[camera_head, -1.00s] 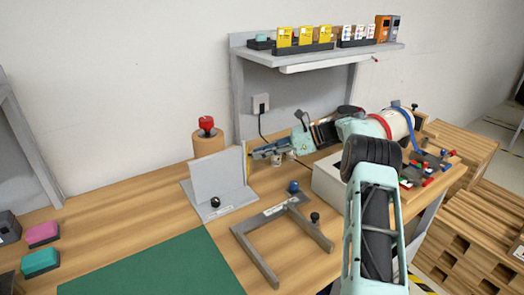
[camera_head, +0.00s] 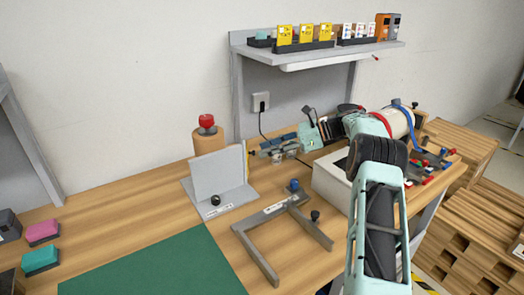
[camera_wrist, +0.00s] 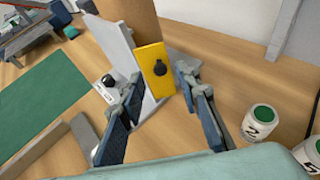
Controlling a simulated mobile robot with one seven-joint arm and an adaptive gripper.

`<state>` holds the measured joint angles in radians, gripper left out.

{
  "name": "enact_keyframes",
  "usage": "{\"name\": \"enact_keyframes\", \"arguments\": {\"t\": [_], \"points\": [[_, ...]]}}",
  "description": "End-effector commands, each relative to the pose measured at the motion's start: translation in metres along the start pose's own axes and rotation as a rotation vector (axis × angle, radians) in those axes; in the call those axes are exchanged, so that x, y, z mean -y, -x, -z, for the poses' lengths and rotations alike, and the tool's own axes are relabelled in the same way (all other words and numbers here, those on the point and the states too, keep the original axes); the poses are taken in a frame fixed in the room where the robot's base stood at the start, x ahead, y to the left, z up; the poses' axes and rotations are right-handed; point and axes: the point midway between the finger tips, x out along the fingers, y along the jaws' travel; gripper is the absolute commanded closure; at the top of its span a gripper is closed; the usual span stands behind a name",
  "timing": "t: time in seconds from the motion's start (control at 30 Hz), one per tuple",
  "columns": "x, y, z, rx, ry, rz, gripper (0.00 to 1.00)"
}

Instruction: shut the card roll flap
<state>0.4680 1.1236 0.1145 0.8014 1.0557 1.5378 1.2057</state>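The card roll looks to be the brown cylinder (camera_head: 208,141) with a red knob on top, behind an upright grey panel (camera_head: 218,175). A yellow plate (camera_wrist: 153,62) with a black knob (camera_wrist: 159,68) stands upright at the panel's end, probably the flap. In the head view the plate (camera_head: 245,160) shows nearly edge-on as a thin strip. My gripper (camera_head: 276,147) is just right of it. In the wrist view my gripper (camera_wrist: 162,80) has its blue fingers spread apart, with the plate and knob showing between them. Whether a finger touches the plate I cannot tell.
A grey open frame (camera_head: 258,235) with a blue knob lies in front. Two cans with green tops (camera_wrist: 260,120) stand right of my gripper. A white box (camera_head: 328,185) sits under my arm. A shelf (camera_head: 330,57) hangs above. A green mat (camera_head: 155,268) is clear.

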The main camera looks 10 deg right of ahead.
Motion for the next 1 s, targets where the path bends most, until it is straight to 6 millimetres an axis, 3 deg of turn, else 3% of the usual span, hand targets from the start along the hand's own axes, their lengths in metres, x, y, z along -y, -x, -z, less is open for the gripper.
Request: {"name": "enact_keyframes", "arguments": {"t": [0.23,0.4,0.6,0.9,1.0], "points": [[0.001,0.059,0.001,0.0,0.002,0.005,0.69],[0.001,0.083,0.001,-0.001,0.001,0.002,0.69],[0.0,0.095,0.001,-0.001,0.0,0.0,0.69],[0.0,0.096,0.0,-0.001,0.0,-0.001,0.69],[0.0,0.096,0.0,-0.001,0.0,0.0,0.8]]}}
